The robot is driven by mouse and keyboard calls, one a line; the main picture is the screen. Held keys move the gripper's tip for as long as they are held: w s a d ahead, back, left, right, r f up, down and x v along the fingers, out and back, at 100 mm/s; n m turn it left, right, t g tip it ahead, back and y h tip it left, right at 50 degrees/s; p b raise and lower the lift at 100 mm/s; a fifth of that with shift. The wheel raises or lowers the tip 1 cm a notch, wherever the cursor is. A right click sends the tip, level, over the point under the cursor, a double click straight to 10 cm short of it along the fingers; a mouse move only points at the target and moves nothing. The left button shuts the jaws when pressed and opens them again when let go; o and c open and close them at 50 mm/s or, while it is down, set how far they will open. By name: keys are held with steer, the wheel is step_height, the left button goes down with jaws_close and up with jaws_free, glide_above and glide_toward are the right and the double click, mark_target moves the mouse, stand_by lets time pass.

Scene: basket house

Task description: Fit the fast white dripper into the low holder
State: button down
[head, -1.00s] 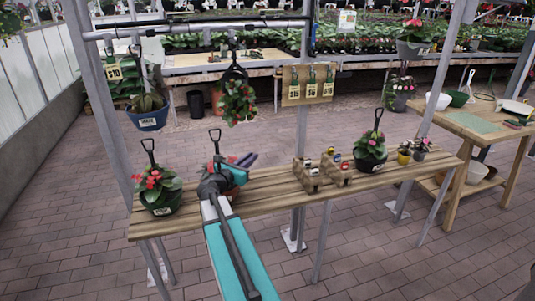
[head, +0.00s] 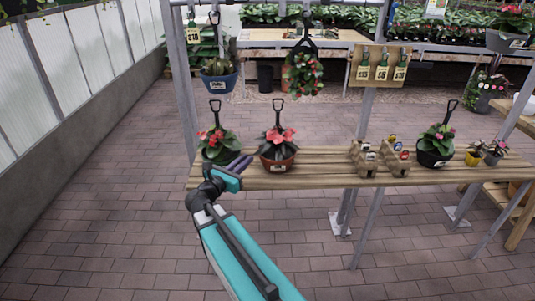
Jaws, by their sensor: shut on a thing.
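My gripper (head: 238,165), with dark purple fingers, is at the left end of the slatted bench, in front of the potted plants. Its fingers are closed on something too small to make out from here. Two brown stepped holders (head: 363,166) stand on the bench to the right, well apart from my gripper; the second holder (head: 397,168) is beside the first. Small items with white (head: 366,145), yellow, blue and red tops sit in them. Which item is the fast white dripper, and which place is the low holder, I cannot tell.
On the bench (head: 310,180) stand a red-flowered plant in a dark pot (head: 215,145), one in a terracotta pot (head: 277,152), and a pink-flowered plant (head: 436,147). A hanging basket (head: 303,72) and metal posts (head: 366,110) are near. The brick floor in front is clear.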

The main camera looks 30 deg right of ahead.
steer(key=s+a+f+n+t+y+b, duration=0.1)
steer(key=a+f+t, duration=0.1)
steer(key=a, duration=1)
steer(key=s+a+f+n+t+y+b, duration=0.1)
steer(key=s+a+f+n+t, duration=0.1)
steer(key=a, duration=1)
steer(key=shift+s+a+f+b, duration=0.15)
steer(key=shift+a+f+b, duration=0.15)
steer(key=shift+a+f, duration=0.1)
